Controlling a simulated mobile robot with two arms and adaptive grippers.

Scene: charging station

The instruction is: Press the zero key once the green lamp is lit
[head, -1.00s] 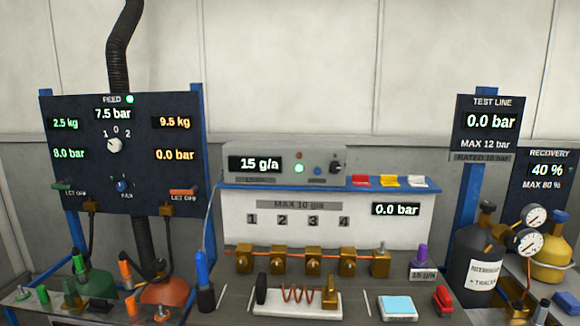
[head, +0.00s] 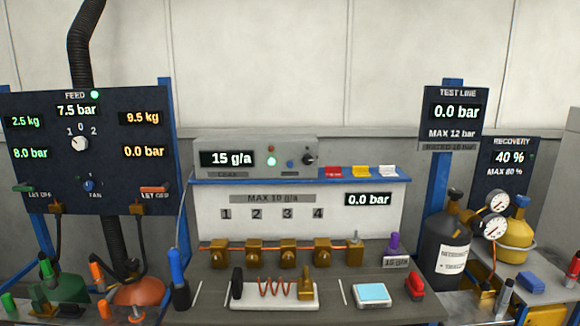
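The grey box (head: 232,176) stands on the blue-edged shelf in the middle of the head view. Its display (head: 227,158) reads 15 g/a. On its front, a green lamp (head: 271,161) is lit bright, with a small dark red lamp (head: 271,148) above it. No key lettered zero can be read; the blue button's marking is too small to tell. Neither of my grippers is in view.
A feed panel (head: 110,190) with another lit green lamp (head: 95,95) stands at left. Below the box are brass valves (head: 253,253), a copper coil on a white base (head: 275,303) and a light-blue pad (head: 372,292). Gas cylinders (head: 446,245) stand at right.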

